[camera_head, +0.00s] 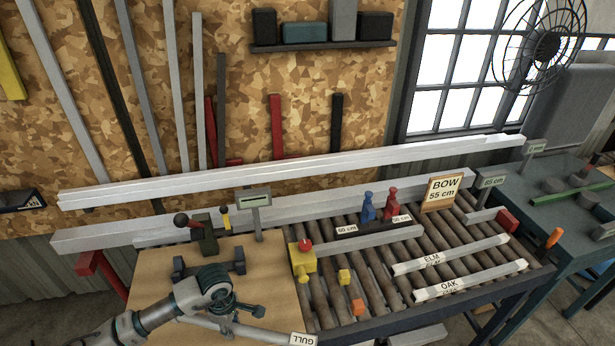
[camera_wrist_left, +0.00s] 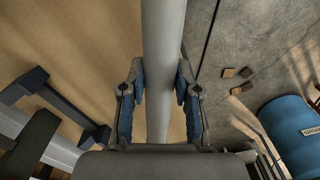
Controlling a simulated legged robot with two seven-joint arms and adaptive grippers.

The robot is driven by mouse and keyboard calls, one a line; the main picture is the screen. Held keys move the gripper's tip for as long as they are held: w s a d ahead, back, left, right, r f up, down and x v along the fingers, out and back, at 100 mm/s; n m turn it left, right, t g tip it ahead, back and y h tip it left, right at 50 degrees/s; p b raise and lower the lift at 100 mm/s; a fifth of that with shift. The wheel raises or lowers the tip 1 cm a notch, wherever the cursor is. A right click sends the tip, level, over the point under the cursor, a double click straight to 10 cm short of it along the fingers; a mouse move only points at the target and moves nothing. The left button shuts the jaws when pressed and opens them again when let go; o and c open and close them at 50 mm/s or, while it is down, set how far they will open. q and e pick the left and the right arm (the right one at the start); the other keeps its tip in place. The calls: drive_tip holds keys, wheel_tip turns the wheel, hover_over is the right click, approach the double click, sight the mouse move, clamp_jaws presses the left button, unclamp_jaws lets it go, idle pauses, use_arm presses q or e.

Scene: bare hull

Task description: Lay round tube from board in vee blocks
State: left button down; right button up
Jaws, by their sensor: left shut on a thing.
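My left gripper (camera_head: 232,308) is low in the head view, over the front of the pale wooden board (camera_head: 150,262). It is shut on a grey round tube (camera_head: 262,331), whose right end carries a GULL label. In the left wrist view the tube (camera_wrist_left: 163,60) runs top to bottom between the blue finger pads of the gripper (camera_wrist_left: 160,95). A dark piece with two upstanding ends (camera_head: 209,267), apparently the vee blocks, stands on the board behind the gripper. It also shows at left in the wrist view (camera_wrist_left: 60,108), apart from the tube. My right gripper is out of view.
A dark green clamp-like device (camera_head: 208,238) and a small display (camera_head: 254,199) stand behind. A roller bench (camera_head: 335,290) to the right bears ELM (camera_head: 450,255) and OAK (camera_head: 470,282) bars and a yellow block (camera_head: 302,260). Long pale bars (camera_head: 290,172) run along the wall.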

use_arm(q)
drive_tip(key=w+r+m, duration=0.1)
drive_tip(key=m, duration=0.4)
drive_tip(key=w+m, duration=0.1)
drive_tip(key=m, duration=0.4)
drive_tip(key=w+r+m, duration=0.1)
drive_tip(key=m, duration=0.4)
drive_tip(key=shift+d+r+m, duration=0.3)
drive_tip(key=shift+d, duration=0.1)
